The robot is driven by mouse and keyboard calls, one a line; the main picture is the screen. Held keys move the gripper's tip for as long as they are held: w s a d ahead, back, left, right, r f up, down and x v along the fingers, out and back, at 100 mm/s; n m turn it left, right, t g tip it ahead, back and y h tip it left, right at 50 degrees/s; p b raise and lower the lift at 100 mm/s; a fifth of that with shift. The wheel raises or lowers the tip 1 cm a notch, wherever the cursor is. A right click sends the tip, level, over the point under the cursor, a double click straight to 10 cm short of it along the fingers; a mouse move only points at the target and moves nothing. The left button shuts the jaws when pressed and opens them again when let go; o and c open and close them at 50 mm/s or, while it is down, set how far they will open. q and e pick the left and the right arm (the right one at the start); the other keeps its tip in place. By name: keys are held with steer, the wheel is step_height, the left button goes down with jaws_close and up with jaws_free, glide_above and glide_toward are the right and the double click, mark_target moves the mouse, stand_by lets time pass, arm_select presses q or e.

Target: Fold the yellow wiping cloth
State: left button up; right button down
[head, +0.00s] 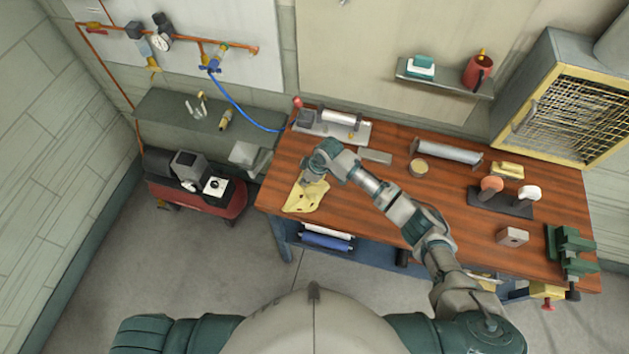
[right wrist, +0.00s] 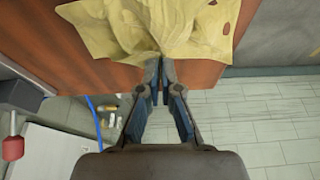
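The yellow wiping cloth (head: 305,200) lies near the left end of the wooden workbench, wrinkled and with a few dark spots. In the right wrist view the cloth (right wrist: 120,28) is bunched, and its folds run together toward my fingertips. My right gripper (head: 312,178) is over the far part of the cloth in the head view. In the right wrist view its two fingers (right wrist: 161,68) are closed close together on the cloth's edge, pinching it. The very tips are partly hidden by the cloth. My left gripper is outside both views.
The workbench (head: 375,208) also carries a grey cylinder (head: 445,152), a round tin (head: 419,168), a dark tool stand (head: 500,203), a metal block (head: 512,237) and a green vise (head: 570,250). A red compressor (head: 205,200) stands left. Bare wood lies right of the cloth.

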steer(key=shift+d, duration=0.1)
steer(key=c, duration=1.8)
jaws_free()
steer(key=o, duration=1.5)
steer(key=shift+a, duration=0.25)
steer(key=shift+d, duration=0.1)
steer(key=shift+r+p, duration=0.25)
steer(key=shift+p, duration=0.05)
step_height(320, 180, up, 8)
steer(key=p, duration=0.3)
steer(key=shift+r+p, duration=0.2)
steer(key=shift+p, duration=0.2)
